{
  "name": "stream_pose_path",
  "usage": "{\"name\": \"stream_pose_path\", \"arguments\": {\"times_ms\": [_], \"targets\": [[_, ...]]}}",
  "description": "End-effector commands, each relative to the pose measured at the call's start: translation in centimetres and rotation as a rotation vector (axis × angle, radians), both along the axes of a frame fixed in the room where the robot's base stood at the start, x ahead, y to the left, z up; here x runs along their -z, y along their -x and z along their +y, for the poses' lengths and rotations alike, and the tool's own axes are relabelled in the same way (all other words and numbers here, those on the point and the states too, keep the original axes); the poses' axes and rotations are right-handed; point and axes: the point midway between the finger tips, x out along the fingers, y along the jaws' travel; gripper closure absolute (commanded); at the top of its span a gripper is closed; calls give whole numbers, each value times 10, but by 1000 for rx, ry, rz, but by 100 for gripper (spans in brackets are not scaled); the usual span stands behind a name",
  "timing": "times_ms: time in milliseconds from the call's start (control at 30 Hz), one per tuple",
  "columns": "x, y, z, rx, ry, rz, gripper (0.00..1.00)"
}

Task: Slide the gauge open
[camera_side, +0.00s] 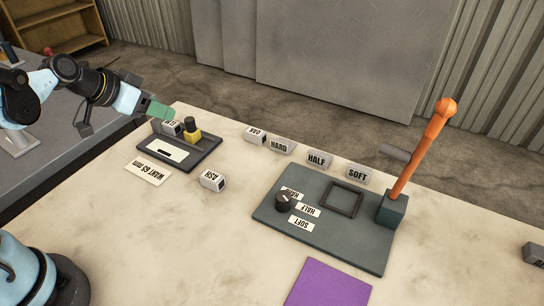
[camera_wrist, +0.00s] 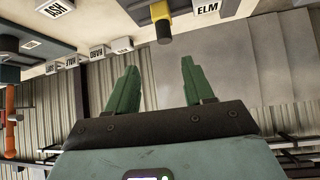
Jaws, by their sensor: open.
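The gauge (camera_side: 207,153) is a dark tray on the table, left of centre in the side view, with a pale strip in it. A yellow slider (camera_side: 193,136) with a black knob stands at its back right part; the wrist view shows the yellow piece (camera_wrist: 163,28) beyond my fingertips. My gripper (camera_side: 163,111) has green fingers and is open and empty, above and left of the slider in the side view. In the wrist view, my gripper (camera_wrist: 156,62) shows a clear gap between its fingers. A card reading "WANT 65 MM" (camera_side: 148,172) lies in front of the gauge.
An ELM block (camera_side: 172,128) stands by the slider, close below my gripper. ASH (camera_side: 212,180), OAK (camera_side: 255,135), HARD (camera_side: 283,146), HALF (camera_side: 317,160) and SOFT (camera_side: 358,174) blocks stand around. A dark panel (camera_side: 335,238) with an orange lever (camera_side: 425,145) is at right. A purple mat (camera_side: 328,285) lies in front.

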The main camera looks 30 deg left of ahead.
Motion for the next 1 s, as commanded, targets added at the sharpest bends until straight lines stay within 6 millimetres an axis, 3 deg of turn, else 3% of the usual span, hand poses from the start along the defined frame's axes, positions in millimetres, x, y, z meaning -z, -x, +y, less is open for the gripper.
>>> {"name": "stream_pose_path", "arguments": {"times_ms": [467, 700, 1000], "targets": [[-1, -1, 4, 22, -3, 13, 49], [2, -16, 30, 289, -6, 79, 49], [-2, -22, 56, 605, 6, 12, 49]]}}
